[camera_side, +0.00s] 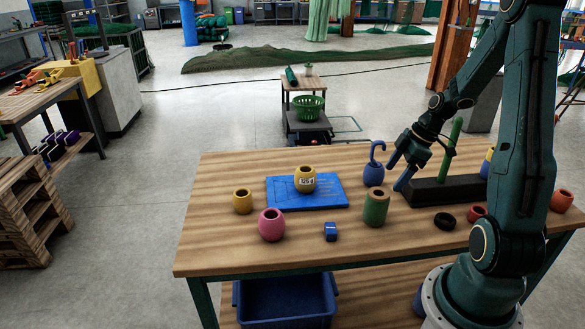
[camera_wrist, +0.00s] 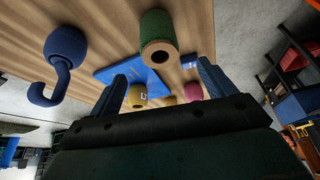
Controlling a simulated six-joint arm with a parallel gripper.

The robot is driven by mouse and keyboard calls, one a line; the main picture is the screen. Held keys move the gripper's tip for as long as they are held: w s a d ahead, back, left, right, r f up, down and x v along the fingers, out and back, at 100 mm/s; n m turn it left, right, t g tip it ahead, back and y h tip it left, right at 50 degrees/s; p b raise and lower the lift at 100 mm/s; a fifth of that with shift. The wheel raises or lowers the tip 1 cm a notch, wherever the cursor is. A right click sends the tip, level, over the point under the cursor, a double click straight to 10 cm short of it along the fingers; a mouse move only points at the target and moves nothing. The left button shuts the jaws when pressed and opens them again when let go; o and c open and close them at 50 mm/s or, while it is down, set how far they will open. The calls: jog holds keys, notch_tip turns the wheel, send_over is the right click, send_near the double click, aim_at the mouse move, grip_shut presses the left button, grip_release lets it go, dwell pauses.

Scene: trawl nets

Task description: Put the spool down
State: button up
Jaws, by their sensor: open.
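The spool (camera_side: 376,208) is green with pale wooden ends and stands upright on the wooden table, right of the blue board. The wrist view also shows the spool (camera_wrist: 158,28), with its wooden end and dark centre hole facing the camera. My gripper (camera_side: 398,172) is above the table, behind and slightly right of the spool, apart from it. Its two fingers are spread in the wrist view (camera_wrist: 164,84), with nothing held between them.
A blue hooked pot (camera_side: 374,174) stands close behind the spool. A black base (camera_side: 460,188) with a green peg lies right. A labelled yellow pot (camera_side: 305,181) sits on the blue board (camera_side: 335,199). A blue cube (camera_side: 330,231) and pink pot (camera_side: 272,226) stand front left.

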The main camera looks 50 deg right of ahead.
jog(key=w+a+r+m+h, duration=0.2)
jog(key=a+r, duration=0.9)
jog(key=a, duration=0.3)
jog(key=s+a+r+m+t, duration=0.2)
jog(key=s+a+r+m, duration=0.2)
jog(key=s+a+r, duration=0.3)
jog(key=s+a, duration=0.3)
jog(key=a, duration=0.1)
jog(key=shift+a+r+m, duration=0.15)
jog(key=shift+r+m, duration=0.05)
jog(key=shift+m, duration=0.1)
